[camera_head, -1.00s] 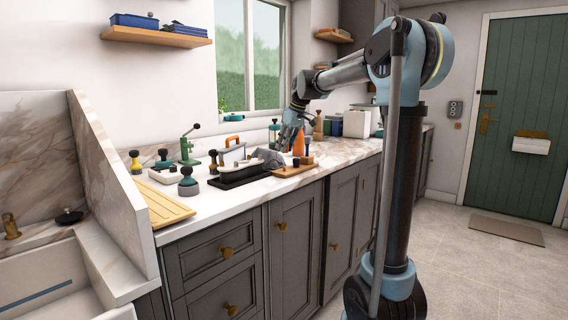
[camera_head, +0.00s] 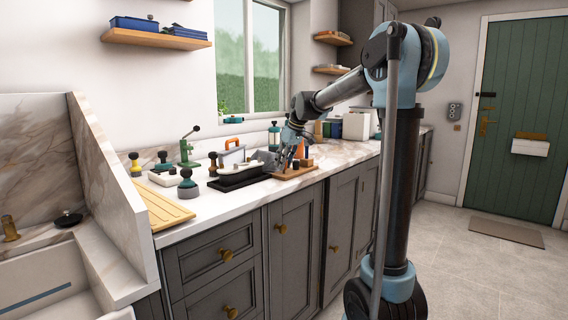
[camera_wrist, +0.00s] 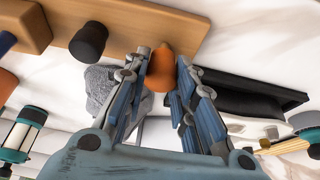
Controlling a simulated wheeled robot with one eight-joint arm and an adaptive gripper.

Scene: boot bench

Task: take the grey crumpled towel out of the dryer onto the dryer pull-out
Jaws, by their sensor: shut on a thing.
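A grey crumpled cloth, which looks like the towel (camera_head: 263,156), lies on the counter by the black tray. It also shows in the wrist view (camera_wrist: 103,84), partly hidden behind my left finger. My gripper (camera_wrist: 167,72) is low over the wooden board, beside the cloth and apart from it as far as I can see. The fingertips are closed around the top of an orange cone-shaped thing (camera_wrist: 159,74). In the head view my gripper (camera_head: 283,157) partly hides that area. I cannot make out a dryer or its pull-out.
The black tray (camera_head: 234,185) and the wooden board (camera_head: 293,173) with dark knobs stand close around my gripper. Dark-topped stampers, a green press (camera_head: 186,150) and a ribbed wooden board (camera_head: 160,207) are further left.

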